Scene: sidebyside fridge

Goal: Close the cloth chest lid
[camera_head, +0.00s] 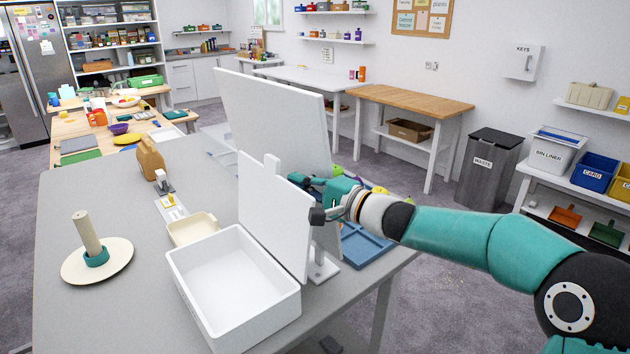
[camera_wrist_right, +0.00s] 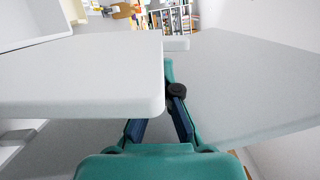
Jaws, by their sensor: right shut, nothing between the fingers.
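The cloth chest (camera_head: 235,285) is an open, empty white box on the near part of the grey table. Its white lid (camera_head: 272,212) stands roughly upright along the box's right side. The lid also shows as the pale slab at left in the right wrist view (camera_wrist_right: 80,78). My right gripper (camera_head: 312,183) is shut and empty, just behind the lid on the side away from the box opening. It also shows in the wrist view (camera_wrist_right: 172,95), close to the lid's edge; I cannot tell whether they touch. My left gripper is not in view.
A large white panel (camera_head: 270,110) stands behind the lid, and my right gripper is near it. A blue tray (camera_head: 365,248) lies right.

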